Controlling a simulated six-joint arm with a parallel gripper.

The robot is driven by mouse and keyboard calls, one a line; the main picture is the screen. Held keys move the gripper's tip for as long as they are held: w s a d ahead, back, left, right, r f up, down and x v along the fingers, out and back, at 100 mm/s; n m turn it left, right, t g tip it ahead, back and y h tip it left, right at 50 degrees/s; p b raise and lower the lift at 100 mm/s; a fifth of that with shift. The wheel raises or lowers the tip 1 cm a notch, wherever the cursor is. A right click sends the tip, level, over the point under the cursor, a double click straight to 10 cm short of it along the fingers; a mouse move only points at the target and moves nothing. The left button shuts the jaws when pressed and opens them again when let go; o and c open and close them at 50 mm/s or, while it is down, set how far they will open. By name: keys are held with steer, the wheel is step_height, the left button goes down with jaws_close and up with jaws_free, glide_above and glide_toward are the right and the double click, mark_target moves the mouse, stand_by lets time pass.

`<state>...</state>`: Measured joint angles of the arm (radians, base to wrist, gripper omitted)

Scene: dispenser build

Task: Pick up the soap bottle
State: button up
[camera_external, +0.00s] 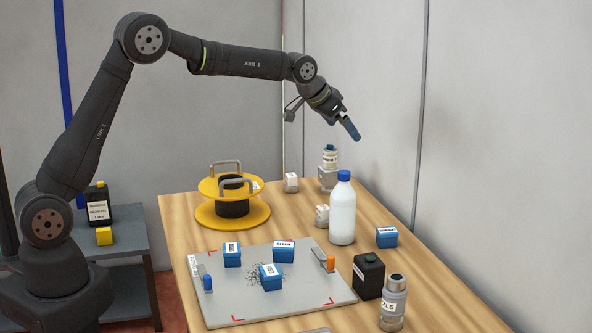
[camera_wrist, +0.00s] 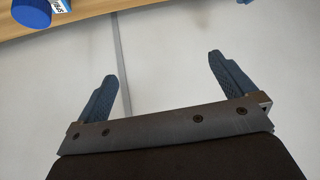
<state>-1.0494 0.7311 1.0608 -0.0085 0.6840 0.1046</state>
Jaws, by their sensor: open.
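The soap bottle appears to be the white bottle with a blue cap (camera_external: 342,213), standing upright on the wooden table near its right edge. My gripper (camera_external: 349,130) is above and slightly behind the bottle, apart from it, with its blue fingers pointing down to the right. In the wrist view my gripper (camera_wrist: 162,68) is open, with nothing between its two fingers. A round blue cap (camera_wrist: 32,13) at the top left of that view looks like the bottle's cap; its body is not clearly seen there.
The wooden table (camera_external: 180,210) also holds a yellow reel (camera_external: 233,213), a grey plate (camera_external: 225,310) with several blue boxes, a black container (camera_external: 368,276) and a grey cylinder (camera_external: 393,302). A blue box (camera_external: 387,237) stands right of the bottle. A wall (camera_external: 500,130) rises beside the table.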

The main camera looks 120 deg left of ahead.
steer(key=c, duration=0.7)
steer(key=shift+o, duration=0.2)
step_height(320, 180, up, 7)
steer(key=m+g+h, duration=0.4)
steer(key=m+h, duration=0.3)
steer(key=m, duration=1.9)
glide_above(344, 172)
step_height(344, 172, down, 18)
steer(key=shift+r, duration=0.25)
